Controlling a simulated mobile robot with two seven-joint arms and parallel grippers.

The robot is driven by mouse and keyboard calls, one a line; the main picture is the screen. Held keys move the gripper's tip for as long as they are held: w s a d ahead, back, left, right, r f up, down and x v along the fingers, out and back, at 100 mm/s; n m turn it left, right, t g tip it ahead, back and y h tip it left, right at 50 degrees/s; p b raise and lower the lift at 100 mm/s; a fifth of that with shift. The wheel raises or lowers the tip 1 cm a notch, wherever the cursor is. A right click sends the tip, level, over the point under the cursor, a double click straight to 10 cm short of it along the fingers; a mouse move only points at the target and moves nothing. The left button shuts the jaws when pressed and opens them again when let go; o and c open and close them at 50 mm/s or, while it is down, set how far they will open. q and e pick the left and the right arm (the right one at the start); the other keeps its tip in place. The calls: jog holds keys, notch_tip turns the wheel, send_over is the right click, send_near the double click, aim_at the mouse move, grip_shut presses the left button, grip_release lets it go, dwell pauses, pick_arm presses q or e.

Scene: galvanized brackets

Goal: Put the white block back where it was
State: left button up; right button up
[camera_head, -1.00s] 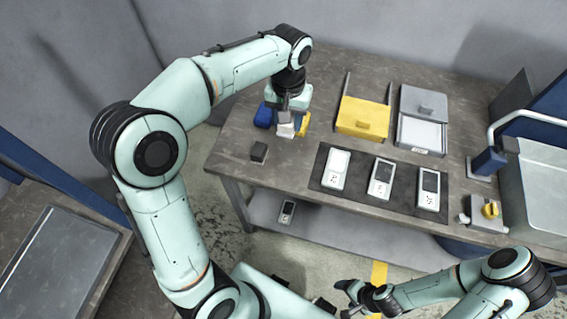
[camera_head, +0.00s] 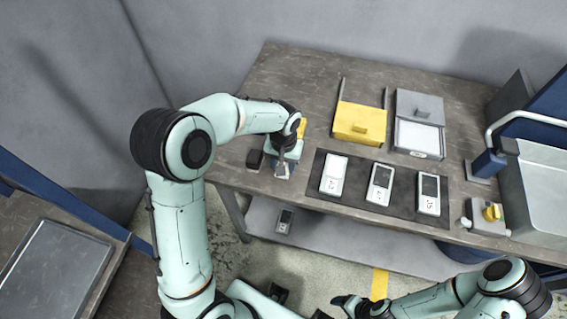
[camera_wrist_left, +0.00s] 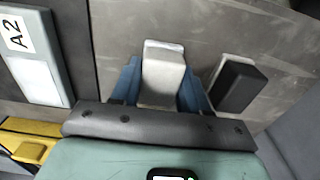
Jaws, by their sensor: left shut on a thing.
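My left gripper (camera_head: 284,168) is shut on the white block (camera_wrist_left: 163,75), which sits between its two blue fingers in the left wrist view. In the head view the gripper points down over the front left part of the table, between the black block (camera_head: 255,159) and the dark mat. The black block also shows close beside the right finger in the left wrist view (camera_wrist_left: 238,84). I cannot tell whether the white block touches the table. My right gripper (camera_head: 348,304) is at the bottom of the head view, away from the table; its fingers are unclear.
The dark mat (camera_head: 357,199) holds three white devices, one labelled A2 (camera_wrist_left: 35,60). A yellow box (camera_head: 357,124) and a grey box (camera_head: 419,135) stand farther back. A sink (camera_head: 542,185) is at the right.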

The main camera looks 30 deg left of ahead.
pick_arm(q)
jog(key=shift+f, duration=0.15)
jog(key=o, duration=1)
pick_arm(e)
jog(key=shift+s+f, duration=0.1)
jog(key=shift+f, duration=0.05)
pick_arm(q)
jog(key=shift+r, duration=0.2)
notch_tip(320, 180, up, 12)
jog(key=shift+p, duration=0.4)
pick_arm(e)
jog(key=shift+w+r, duration=0.5)
jog(key=shift+r, duration=0.2)
pick_arm(q)
jog(key=shift+f, duration=0.1)
